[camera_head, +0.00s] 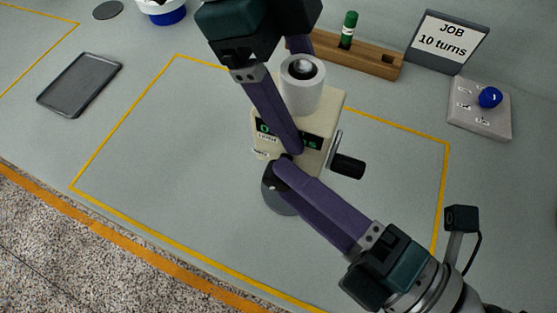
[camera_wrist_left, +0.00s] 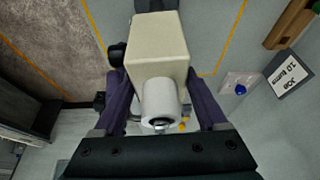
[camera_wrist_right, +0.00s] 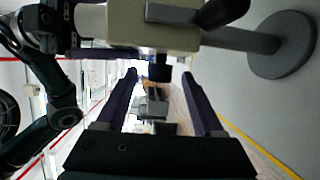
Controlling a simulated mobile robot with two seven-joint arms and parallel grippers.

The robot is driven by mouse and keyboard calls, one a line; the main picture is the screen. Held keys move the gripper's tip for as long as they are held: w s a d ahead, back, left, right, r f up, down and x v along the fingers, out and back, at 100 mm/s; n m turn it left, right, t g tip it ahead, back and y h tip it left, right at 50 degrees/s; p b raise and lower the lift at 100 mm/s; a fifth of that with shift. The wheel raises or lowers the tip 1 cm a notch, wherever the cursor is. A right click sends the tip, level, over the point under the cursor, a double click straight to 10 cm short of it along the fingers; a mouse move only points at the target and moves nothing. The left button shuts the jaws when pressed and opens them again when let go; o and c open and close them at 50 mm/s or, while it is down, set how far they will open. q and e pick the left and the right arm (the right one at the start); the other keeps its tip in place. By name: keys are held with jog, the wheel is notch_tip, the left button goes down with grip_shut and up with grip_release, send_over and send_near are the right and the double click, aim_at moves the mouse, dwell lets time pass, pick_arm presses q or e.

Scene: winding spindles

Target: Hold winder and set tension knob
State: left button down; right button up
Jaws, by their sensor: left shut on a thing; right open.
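The winder (camera_head: 320,125) is a cream box on a post with a round grey base (camera_head: 277,200), a white spool on top and a display on its front, partly covered by my fingers. My left gripper (camera_wrist_left: 160,82) is shut on the winder body, one finger on each side. My right gripper (camera_wrist_right: 162,75) is open at the winder's front. A dark knob (camera_wrist_right: 159,70) on the front face appears between its fingers in the right wrist view; whether they touch it cannot be told. The head view hides this knob behind the fingers.
A crank with a black grip (camera_head: 348,166) sticks out at the winder's right. Behind stand a wooden rack (camera_head: 381,66) with a green spindle and a sign (camera_head: 447,41) reading "JOB 10 turns". A pad (camera_head: 480,110) with a blue knob is right. A dark tray (camera_head: 80,84) lies left.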

jog(key=shift+x, duration=1.55)
jog(key=shift+c, duration=0.3)
grip_shut()
